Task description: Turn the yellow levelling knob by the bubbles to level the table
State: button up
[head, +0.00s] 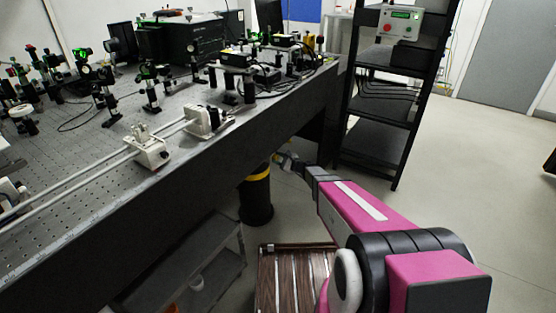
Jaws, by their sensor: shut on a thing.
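The yellow levelling knob (259,174) shows as a yellow band at the top of a black cylindrical leg (256,203) under the optical table (190,185). My gripper (279,159) reaches in from the right below the table's edge and is shut on the knob's right side. The fingertips are small and dark here, so the exact contact is hard to see. The table's top edge hides the upper part of the leg. I cannot make out the level bubbles among the small parts on the table.
A black shelf rack (374,138) with a control box (399,22) stands right of the table. A slatted wooden crate (296,280) is on the floor below my arm. A grey low shelf (190,275) sits under the table.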

jog(key=m, duration=0.5)
jog(key=shift+m, duration=2.5)
jog(key=o, duration=0.9)
jog(key=v, duration=1.1)
jog(key=shift+a, duration=0.1)
